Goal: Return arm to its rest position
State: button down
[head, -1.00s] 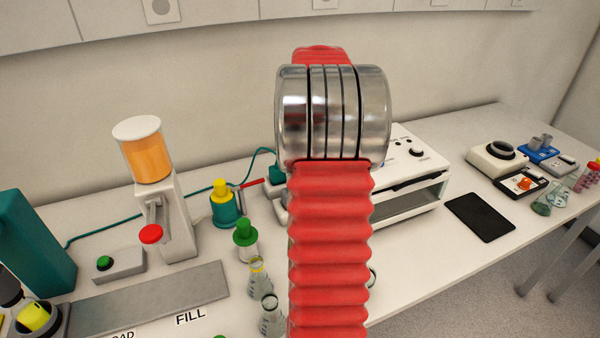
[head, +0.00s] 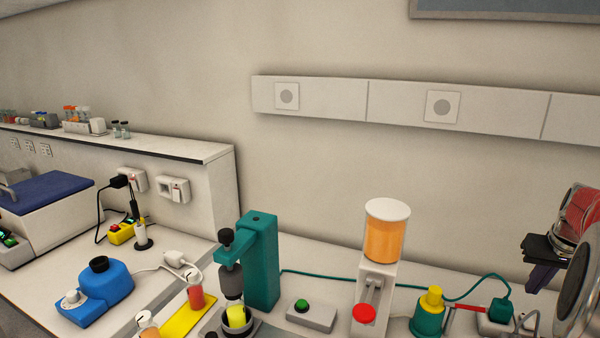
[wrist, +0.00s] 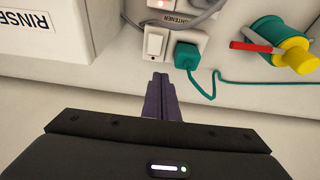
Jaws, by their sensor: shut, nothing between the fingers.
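My gripper (wrist: 163,82) is shut and empty in the wrist view, its two dark fingers together. Below its tips are a white switch (wrist: 155,43) and a teal plug (wrist: 187,57) in a socket block. In the head view my gripper (head: 541,278) shows at the right edge, pointing down, with part of my arm beside it. The rest of my arm is out of view.
The orange juice dispenser (head: 387,238) stands left of my gripper. A teal and yellow valve piece (head: 428,312) is between them; it also shows in the wrist view (wrist: 278,42).

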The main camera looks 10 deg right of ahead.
jog(key=a+r+n+t, duration=0.1)
jog(key=a+r, duration=0.2)
jog(key=a, duration=1)
jog(key=a+r+n, duration=0.2)
jog(key=a+r, duration=0.2)
jog(key=a, duration=0.9)
jog(key=s+a+f+n, duration=0.1)
jog(key=s+a+f, duration=0.1)
jog(key=s+a, duration=0.5)
jog(key=s+a+f+n+t+y, duration=0.1)
jog(key=s+a, duration=0.6)
jog(key=a, duration=0.7)
notch_tip(320, 180, down, 2)
jog(key=shift+n+t+y, duration=0.3)
jog(key=shift+n, duration=0.2)
